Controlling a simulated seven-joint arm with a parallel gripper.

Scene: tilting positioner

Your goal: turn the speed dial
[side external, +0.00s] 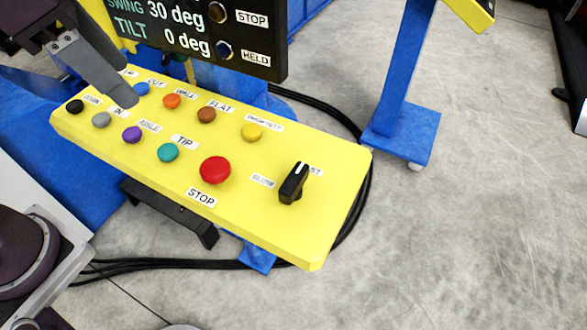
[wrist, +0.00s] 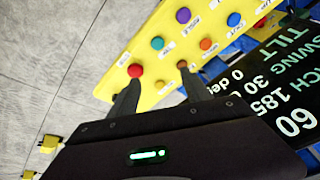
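The speed dial (side external: 293,184) is a black knob with a white mark at its upper end, at the right of the yellow panel (side external: 325,225). A SLOW label lies left of it; the knob partly covers the label on its right, which ends in "ST". The mark points up, nearer that right label. My gripper (side external: 124,98) is at the panel's far left end in the side view, well away from the dial. In the wrist view my gripper (wrist: 158,90) has its two fingers apart with nothing between them. The dial does not show there.
A red STOP button (side external: 215,170) and several coloured buttons lie left of the dial. A yellow button (side external: 252,132) is behind it. A black display (side external: 205,35) stands over the panel's back edge. Right of the panel is open floor, with a blue post (side external: 400,90) behind.

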